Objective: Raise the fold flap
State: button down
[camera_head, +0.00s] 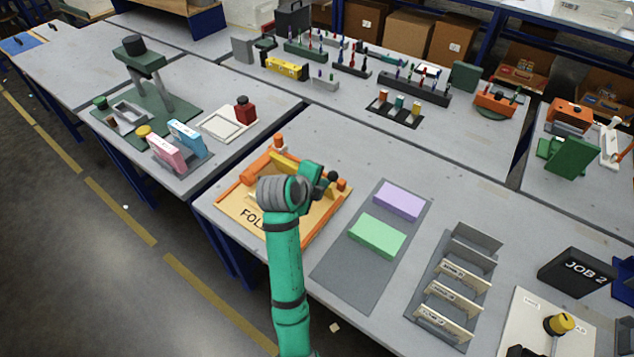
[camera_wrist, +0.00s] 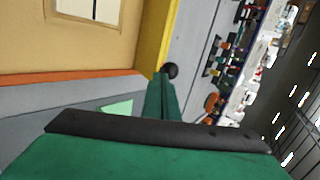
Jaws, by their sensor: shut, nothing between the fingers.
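The fold station (camera_head: 231,203) is a tan board with orange rails and "FOL" lettering showing, at the left front of the near table. My gripper (camera_head: 328,178) is over its right side, and my arm hides much of the board. A yellow strip (camera_head: 287,161) shows behind my wrist. In the wrist view, a tan panel (camera_wrist: 95,50) with a yellow edge (camera_wrist: 155,35) fills the upper left. My green fingers (camera_wrist: 163,85) are together beside the lower end of that edge, near a small black round part (camera_wrist: 170,71). I cannot tell if they touch.
A grey mat (camera_head: 345,270) with purple (camera_head: 400,200) and green (camera_head: 377,237) blocks lies right of the station. A slotted rack (camera_head: 450,290) and a black "JOB 2" box (camera_head: 577,270) stand farther right. The table behind the station is mostly clear.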

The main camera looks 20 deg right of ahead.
aim_at(333, 176)
jog(key=shift+w+d+f, duration=0.4)
jog(key=shift+w+d, duration=0.3)
jog(key=shift+d, duration=0.15)
jog(key=shift+d, duration=0.1)
jog(key=shift+w+d+f, duration=0.1)
jog(key=shift+w+d, duration=0.65)
jog(key=shift+d, duration=0.1)
jog(key=shift+s, duration=0.15)
